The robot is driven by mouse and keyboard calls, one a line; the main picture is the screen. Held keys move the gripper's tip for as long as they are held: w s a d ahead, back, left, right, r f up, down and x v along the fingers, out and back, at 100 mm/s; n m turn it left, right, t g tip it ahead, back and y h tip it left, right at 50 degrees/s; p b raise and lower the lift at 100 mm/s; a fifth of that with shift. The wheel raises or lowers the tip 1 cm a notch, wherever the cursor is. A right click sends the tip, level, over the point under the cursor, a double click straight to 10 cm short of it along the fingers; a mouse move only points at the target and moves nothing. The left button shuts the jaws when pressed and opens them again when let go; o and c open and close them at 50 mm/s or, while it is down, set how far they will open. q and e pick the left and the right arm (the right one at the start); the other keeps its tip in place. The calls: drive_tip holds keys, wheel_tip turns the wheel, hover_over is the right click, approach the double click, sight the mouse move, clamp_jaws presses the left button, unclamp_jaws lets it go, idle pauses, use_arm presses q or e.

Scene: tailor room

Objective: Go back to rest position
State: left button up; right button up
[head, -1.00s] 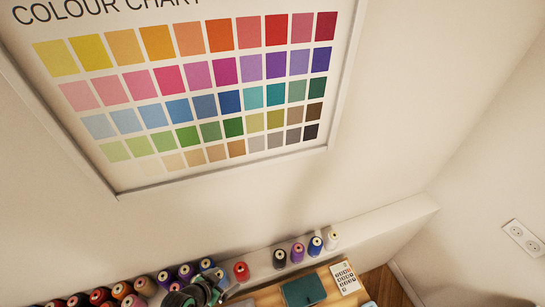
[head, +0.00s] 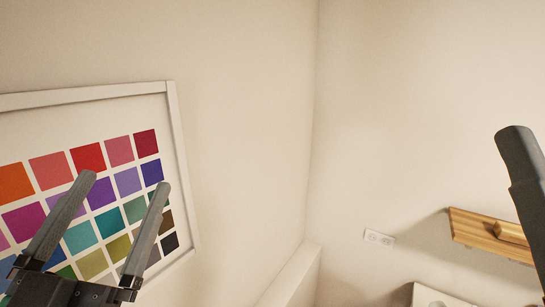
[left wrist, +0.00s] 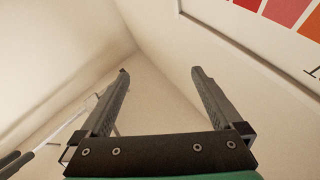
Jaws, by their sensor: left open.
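My left gripper (head: 126,182) is raised at the lower left of the head view, in front of the colour chart. Its two grey fingers are spread apart with nothing between them. The left wrist view shows the same open, empty fingers (left wrist: 160,72) against bare wall. A grey finger-like part, which looks like one finger of my right gripper (head: 522,165), comes in at the right edge of the head view. The rest of it is out of frame, so its opening is hidden.
A framed colour chart (head: 172,108) hangs on the left wall. A wooden shelf (head: 480,232) and a white socket (head: 379,237) are on the right wall. A pale ledge (head: 292,278) runs below the corner. The middle of the view is clear.

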use_arm(q)
drive_tip(key=s+r+n+t, duration=0.2)
drive_tip(key=s+r+t, duration=0.1)
drive_tip(key=s+r, duration=0.5)
drive_tip(key=shift+s+a, duration=0.15)
drive_tip(key=shift+s, duration=0.05)
idle(0.4)
